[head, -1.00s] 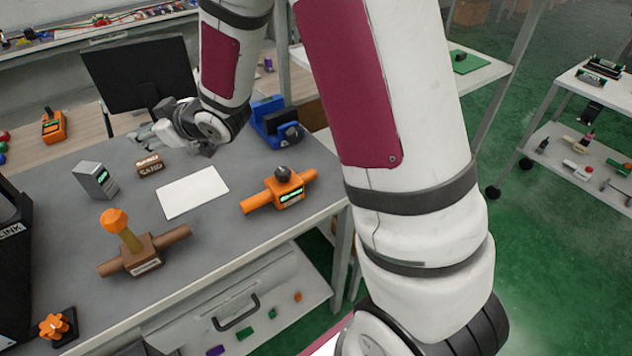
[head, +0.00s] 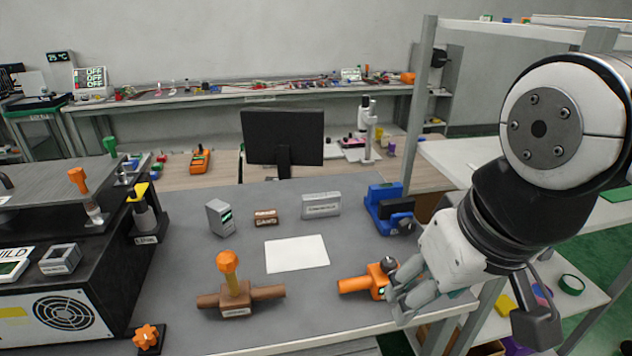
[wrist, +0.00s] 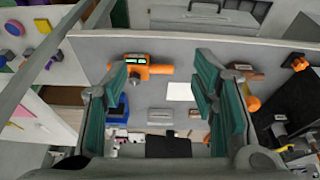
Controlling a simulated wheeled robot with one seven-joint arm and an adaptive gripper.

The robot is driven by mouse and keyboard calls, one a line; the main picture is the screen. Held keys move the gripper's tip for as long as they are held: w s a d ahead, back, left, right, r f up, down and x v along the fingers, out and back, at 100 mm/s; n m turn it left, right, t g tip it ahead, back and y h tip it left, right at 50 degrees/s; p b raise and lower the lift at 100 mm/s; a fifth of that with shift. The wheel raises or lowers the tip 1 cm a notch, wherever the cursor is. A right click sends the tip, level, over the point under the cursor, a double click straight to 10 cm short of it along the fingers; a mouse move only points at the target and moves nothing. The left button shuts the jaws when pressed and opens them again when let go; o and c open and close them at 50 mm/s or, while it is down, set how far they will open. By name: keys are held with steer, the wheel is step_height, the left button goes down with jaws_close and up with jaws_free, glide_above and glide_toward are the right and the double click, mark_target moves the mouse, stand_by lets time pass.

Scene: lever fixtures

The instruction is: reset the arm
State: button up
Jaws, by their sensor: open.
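My arm comes in from the right in the head view, bent, with its large joint at the upper right. My gripper (head: 405,290) is at the right side of the grey table, beside and partly over the right end of the orange valve fixture (head: 356,284); I cannot tell whether they touch. In the wrist view the fingers of my gripper (wrist: 163,75) are spread apart with nothing between them up close. The orange fixture (wrist: 150,69) shows beyond the fingers there.
The table holds a white sheet (head: 297,254), a brown fixture with an orange-knobbed lever (head: 236,297), a grey box (head: 219,217) and a blue vise-like device (head: 384,199). A monitor (head: 283,135) stands behind. A shelf post (head: 423,100) rises close to my arm. A black machine (head: 70,290) fills the left.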

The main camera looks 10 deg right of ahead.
steer(key=shift+s+a, duration=0.1)
steer(key=shift+s, duration=0.55)
step_height(320, 180, up, 4)
steer(key=p, duration=0.2)
steer(key=shift+f+p, duration=0.25)
steer(key=shift+p, duration=0.1)
